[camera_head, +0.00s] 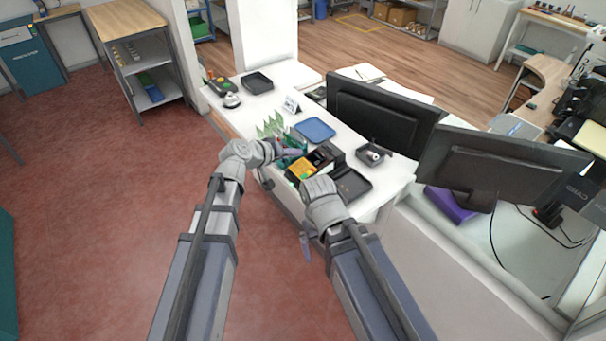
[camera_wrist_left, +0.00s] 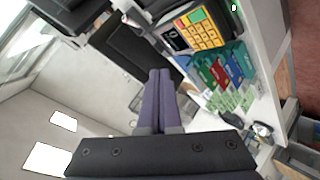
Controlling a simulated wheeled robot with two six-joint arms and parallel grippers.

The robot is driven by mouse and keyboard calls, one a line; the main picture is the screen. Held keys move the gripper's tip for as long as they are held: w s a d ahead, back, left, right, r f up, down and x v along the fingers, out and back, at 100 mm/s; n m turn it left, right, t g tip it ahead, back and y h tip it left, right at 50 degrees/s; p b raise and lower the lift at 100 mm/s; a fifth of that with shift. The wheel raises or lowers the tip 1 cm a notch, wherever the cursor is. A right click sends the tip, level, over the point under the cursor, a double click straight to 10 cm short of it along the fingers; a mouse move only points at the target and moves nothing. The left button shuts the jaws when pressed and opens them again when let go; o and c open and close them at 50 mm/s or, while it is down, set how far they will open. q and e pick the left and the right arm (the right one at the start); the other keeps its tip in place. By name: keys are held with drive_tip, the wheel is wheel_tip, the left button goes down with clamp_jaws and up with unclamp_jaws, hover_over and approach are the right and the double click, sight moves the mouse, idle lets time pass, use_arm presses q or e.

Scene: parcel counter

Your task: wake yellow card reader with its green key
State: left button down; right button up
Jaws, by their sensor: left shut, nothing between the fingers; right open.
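The yellow card reader (camera_head: 301,169) lies on the white counter near its front edge, partly hidden by my right arm. In the left wrist view the yellow card reader (camera_wrist_left: 207,36) shows its keypad, with a green key (camera_wrist_left: 197,16) at one corner. My left gripper (camera_head: 296,153) is shut and empty, left of and just behind the reader in the head view. In its wrist view the left gripper (camera_wrist_left: 158,75) has its fingers together, apart from the reader in the picture. My right gripper (camera_head: 306,246) is open and empty, pointing down in front of the counter.
A teal holder with green leaflets (camera_head: 270,128) stands beside my left gripper. A blue tray (camera_head: 315,130), a black tray (camera_head: 352,185) and a dark device (camera_head: 326,154) surround the reader. Two monitors (camera_head: 380,112) stand behind. The red floor at left is clear.

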sight(304, 176)
use_arm(q)
drive_tip(key=shift+f, duration=0.1)
drive_tip(key=f+b, duration=0.3)
drive_tip(key=d+f+b, duration=0.1)
drive_tip(key=f+b, duration=0.1)
drive_tip(key=w+f+b, duration=0.1)
drive_tip(key=f+b, duration=0.2)
drive_tip(key=shift+d+f+b, duration=0.3)
drive_tip(key=shift+b, duration=0.05)
drive_tip(key=shift+f, duration=0.1)
idle(2.0)
drive_tip(key=shift+w+f+b, duration=0.1)
drive_tip(key=shift+f+b, duration=0.15)
drive_tip(key=shift+b, duration=0.1)
drive_tip(key=shift+d+f+b, duration=0.1)
drive_tip(key=shift+f+b, duration=0.2)
idle(0.4)
drive_tip(key=shift+r, duration=0.2)
drive_tip(key=shift+r+p, duration=0.55)
drive_tip(key=shift+p, duration=0.15)
